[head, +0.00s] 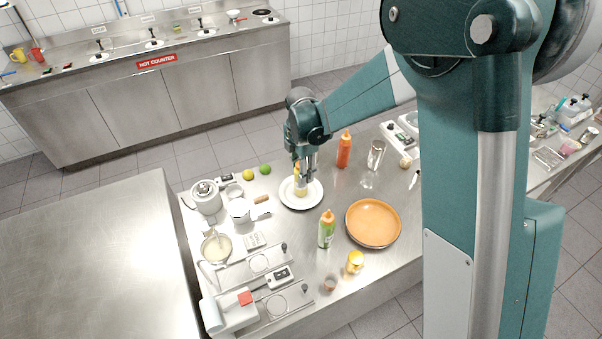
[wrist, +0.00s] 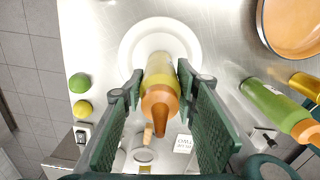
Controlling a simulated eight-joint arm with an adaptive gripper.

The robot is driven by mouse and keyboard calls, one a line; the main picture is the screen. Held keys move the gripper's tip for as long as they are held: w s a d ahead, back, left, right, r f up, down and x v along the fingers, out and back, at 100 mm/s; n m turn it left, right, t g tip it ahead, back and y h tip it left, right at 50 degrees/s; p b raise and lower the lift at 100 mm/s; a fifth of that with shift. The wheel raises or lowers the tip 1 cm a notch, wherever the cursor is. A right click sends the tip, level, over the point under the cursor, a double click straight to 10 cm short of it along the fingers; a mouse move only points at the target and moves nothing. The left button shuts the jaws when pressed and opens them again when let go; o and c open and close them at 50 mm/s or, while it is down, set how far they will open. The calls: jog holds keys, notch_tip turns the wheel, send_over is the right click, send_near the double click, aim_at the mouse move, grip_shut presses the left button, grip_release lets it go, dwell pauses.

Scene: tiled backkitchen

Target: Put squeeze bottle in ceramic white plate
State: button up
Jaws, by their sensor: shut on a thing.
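A yellow squeeze bottle with an orange nozzle cap (wrist: 160,103) is between the fingers of my gripper (wrist: 160,76), which is shut on it. In the head view my gripper (head: 304,164) comes down from above around the bottle (head: 300,187). The bottle is roughly upright over the middle of the ceramic white plate (head: 314,198). The plate's rim also shows in the wrist view (wrist: 129,48). Its centre is hidden by the bottle. I cannot tell whether the bottle's base touches the plate or is just above it.
An orange-red bottle (head: 344,150) stands behind right of the plate. A green bottle (head: 326,230) and a wide orange pan (head: 373,223) stand in front.

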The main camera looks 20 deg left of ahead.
jog(key=shift+f, duration=0.2)
jog(key=o, duration=1)
jog(key=shift+r, duration=0.3)
jog(key=shift+r, duration=5.95)
